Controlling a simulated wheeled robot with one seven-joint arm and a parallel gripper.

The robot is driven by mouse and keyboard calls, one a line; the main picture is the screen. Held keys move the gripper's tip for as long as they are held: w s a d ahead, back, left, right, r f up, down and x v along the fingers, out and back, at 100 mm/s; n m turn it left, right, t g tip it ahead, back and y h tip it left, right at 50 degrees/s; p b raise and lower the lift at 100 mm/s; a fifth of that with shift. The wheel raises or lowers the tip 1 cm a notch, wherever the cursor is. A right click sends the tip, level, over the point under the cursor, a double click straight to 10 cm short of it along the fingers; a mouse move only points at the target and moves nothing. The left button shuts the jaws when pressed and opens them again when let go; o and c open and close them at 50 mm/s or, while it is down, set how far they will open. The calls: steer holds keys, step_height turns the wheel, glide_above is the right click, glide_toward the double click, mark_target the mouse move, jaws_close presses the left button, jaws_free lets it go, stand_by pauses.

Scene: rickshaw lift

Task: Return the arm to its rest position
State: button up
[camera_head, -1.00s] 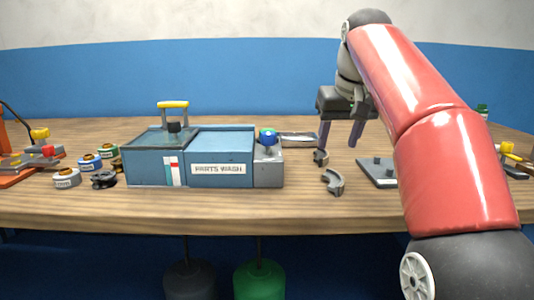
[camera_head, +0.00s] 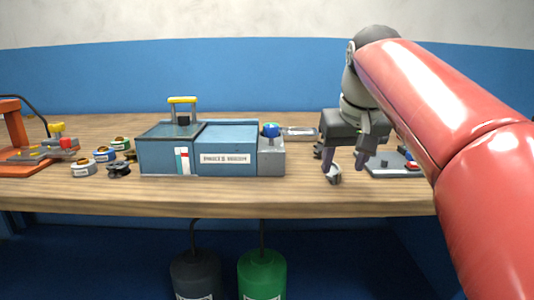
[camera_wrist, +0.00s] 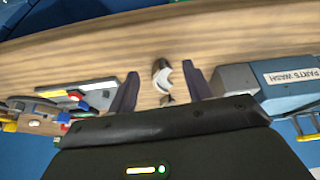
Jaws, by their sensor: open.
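My gripper (camera_head: 346,166) hangs over the right half of the wooden workbench, at the end of my red arm. Its two dark fingers are apart. In the wrist view my gripper (camera_wrist: 163,88) shows open, with a small grey curved part (camera_wrist: 162,76) seen between and beyond the fingers. That curved part (camera_head: 333,173) also shows below the fingers in the head view. It appears to lie on the bench, and nothing is seen held. My gripper's exact height above the bench is hard to tell.
The blue parts washer (camera_head: 228,150) stands left of my gripper. A grey plate (camera_head: 390,165) with small parts lies to the right, partly behind my arm. Several small tins (camera_head: 84,169) and an orange press (camera_head: 12,125) are at the left. Two cylinders (camera_head: 262,275) stand below the bench.

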steer(key=s+f+m, duration=0.1)
steer(key=s+f, duration=2)
steer(key=f, duration=0.2)
steer(key=shift+d+f+t, duration=0.35)
steer(key=shift+d+t, duration=0.05)
steer(key=shift+o, duration=0.3)
